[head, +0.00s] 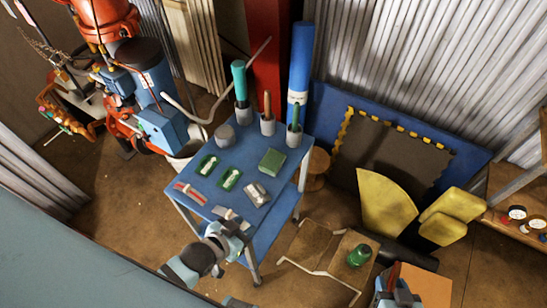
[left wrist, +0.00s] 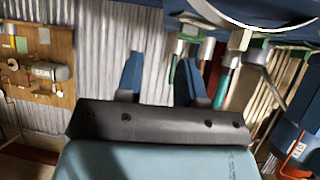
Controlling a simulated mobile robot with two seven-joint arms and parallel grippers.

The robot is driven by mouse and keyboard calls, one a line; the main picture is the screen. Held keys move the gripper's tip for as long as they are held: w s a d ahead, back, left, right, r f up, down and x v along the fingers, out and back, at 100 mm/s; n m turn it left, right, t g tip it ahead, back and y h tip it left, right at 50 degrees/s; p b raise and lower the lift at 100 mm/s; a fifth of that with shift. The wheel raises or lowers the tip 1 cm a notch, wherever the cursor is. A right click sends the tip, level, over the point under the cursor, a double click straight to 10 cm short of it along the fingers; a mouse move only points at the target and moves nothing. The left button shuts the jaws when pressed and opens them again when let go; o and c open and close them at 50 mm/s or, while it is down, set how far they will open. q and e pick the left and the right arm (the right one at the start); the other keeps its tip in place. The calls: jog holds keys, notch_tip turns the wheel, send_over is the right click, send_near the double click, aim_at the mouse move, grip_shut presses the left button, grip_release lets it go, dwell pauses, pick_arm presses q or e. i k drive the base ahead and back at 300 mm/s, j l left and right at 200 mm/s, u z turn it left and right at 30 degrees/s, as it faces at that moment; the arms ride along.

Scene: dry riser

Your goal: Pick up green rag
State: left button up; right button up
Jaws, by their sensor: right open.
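The green rag (head: 272,160) is a small folded square lying flat near the right edge of the blue table top (head: 240,184). My left gripper (head: 238,220) is at the near edge of the table, nearer to me than the rag and clearly apart from it. In the left wrist view its two blue fingers (left wrist: 160,80) stand apart with nothing between them. I cannot make out the rag in that view. My right gripper (head: 398,283) is low at the bottom right of the head view, open and far from the rag.
Two green-and-white items (head: 208,165) lie left of the rag, and a crumpled pale item (head: 257,193) lies nearer me. Upright tools in grey cups (head: 267,125) line the back edge. A green object (head: 359,255) rests on a low stand at right. Yellow chair parts (head: 386,205) stand behind.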

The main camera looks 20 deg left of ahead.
aim_at(272, 162)
jog(key=u, duration=1.3)
jog(key=j+z, duration=0.5)
jog(key=j, duration=0.65)
jog(key=i+j+z, duration=0.15)
jog(key=j, duration=0.2)
jog(key=i+j+z, duration=0.15)
jog(key=j, duration=0.2)
jog(key=j+z, duration=0.15)
jog(key=j, duration=0.25)
jog(key=i+j+z, duration=0.15)
jog(key=j, duration=0.25)
